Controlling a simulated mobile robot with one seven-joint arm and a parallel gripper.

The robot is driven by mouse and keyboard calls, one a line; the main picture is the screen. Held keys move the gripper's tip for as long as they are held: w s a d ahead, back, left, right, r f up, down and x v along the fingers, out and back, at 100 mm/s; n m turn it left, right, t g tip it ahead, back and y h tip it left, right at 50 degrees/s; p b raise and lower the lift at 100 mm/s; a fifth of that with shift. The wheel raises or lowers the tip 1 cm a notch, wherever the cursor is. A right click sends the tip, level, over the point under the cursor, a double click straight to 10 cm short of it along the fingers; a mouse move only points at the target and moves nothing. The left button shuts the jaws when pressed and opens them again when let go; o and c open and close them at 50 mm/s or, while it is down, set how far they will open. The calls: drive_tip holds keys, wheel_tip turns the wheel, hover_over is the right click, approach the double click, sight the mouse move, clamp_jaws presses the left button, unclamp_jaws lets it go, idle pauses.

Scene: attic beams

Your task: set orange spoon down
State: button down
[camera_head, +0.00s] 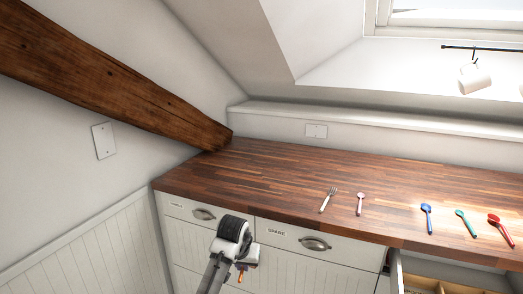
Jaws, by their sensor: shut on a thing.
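My gripper (243,265) is low in the picture, in front of the white drawer fronts and below the counter's front edge as seen here. It is shut on the orange spoon (241,277). Only a short orange piece of the spoon shows below the jaws; the rest is hidden by the gripper. The wooden counter (260,185) lies behind and above the gripper in the picture. The spoon appears apart from the counter.
On the counter lie a fork (327,200), a small pale spoon (360,203), a blue spoon (427,217), a teal spoon (466,222) and a red spoon (501,229). An open drawer (398,272) is at lower right. A wooden beam (110,80) slopes down at left.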

drive_tip(key=s+d+f, duration=0.2)
drive_tip(key=s+f, duration=0.4)
drive_tip(key=f, duration=0.3)
drive_tip(key=s+d+f+n, duration=0.1)
drive_tip(key=s+d+f, duration=0.1)
drive_tip(key=s+f, duration=0.4)
drive_tip(key=s+d+f, duration=0.2)
drive_tip(key=s+f, duration=0.4)
drive_tip(key=f, duration=0.8)
drive_tip(key=shift+f+n+y, duration=0.2)
drive_tip(key=shift+n+y, duration=0.1)
